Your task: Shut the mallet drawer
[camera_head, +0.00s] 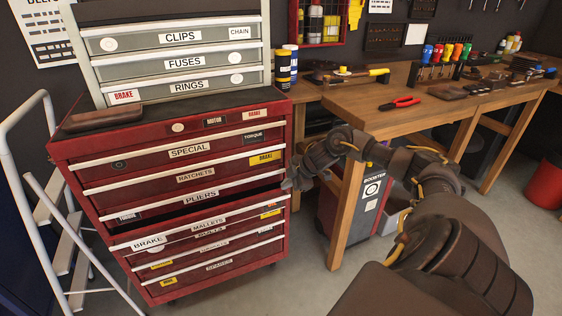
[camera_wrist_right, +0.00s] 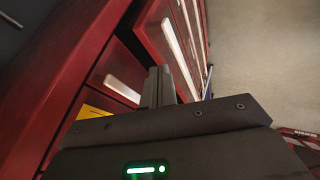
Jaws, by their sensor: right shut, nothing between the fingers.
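The mallet drawer (camera_head: 180,232), labelled MALLETS, is in the red tool cabinet in the head view. It stands pulled out, with a dark opening above its front and a pale handle strip along its top edge. My right gripper (camera_head: 291,185) is at the cabinet's right side, close to the right end of the open drawer. Its fingers (camera_wrist_right: 158,88) are shut and empty in the right wrist view, close to red drawer fronts with pale strips. Whether they touch the drawer I cannot tell. My left gripper is not in view.
Other drawers of the red cabinet (camera_head: 186,173), such as SPECIAL, RATCHETS and PLIERS, look closed. A grey drawer unit (camera_head: 175,65) stands on top. A wooden workbench (camera_head: 375,118) with tools stands right, a white stepladder (camera_head: 62,215) left. Grey floor (camera_head: 262,290) is clear in front.

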